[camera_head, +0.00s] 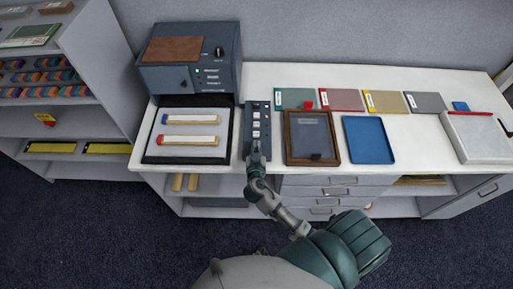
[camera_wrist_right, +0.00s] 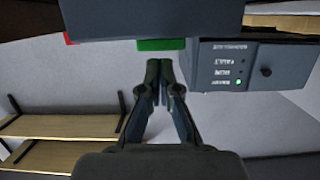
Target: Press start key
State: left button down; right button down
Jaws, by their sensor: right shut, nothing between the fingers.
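The dark control panel (camera_head: 250,113) lies on the white table and carries a column of small pale keys (camera_head: 256,124). Their labels are too small to read, so I cannot tell which is the start key. My right gripper (camera_head: 256,148) is shut and empty at the panel's near end, covering part of it. In the right wrist view, the shut fingertips (camera_wrist_right: 160,64) point at a green block (camera_wrist_right: 161,44) on a dark body (camera_wrist_right: 150,15). The tips look close to the green block; contact cannot be told. My left gripper is out of view.
A dark machine (camera_head: 210,72) with small indicators stands behind the panel; one light (camera_wrist_right: 239,82) glows green in the wrist view. A tray (camera_head: 150,150) with two labelled bars is on the left. A brown-framed tray (camera_head: 289,150) and a blue tray (camera_head: 368,138) lie right.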

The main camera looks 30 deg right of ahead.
jog(key=shift+a+f, duration=0.1)
jog(key=shift+f, duration=0.45)
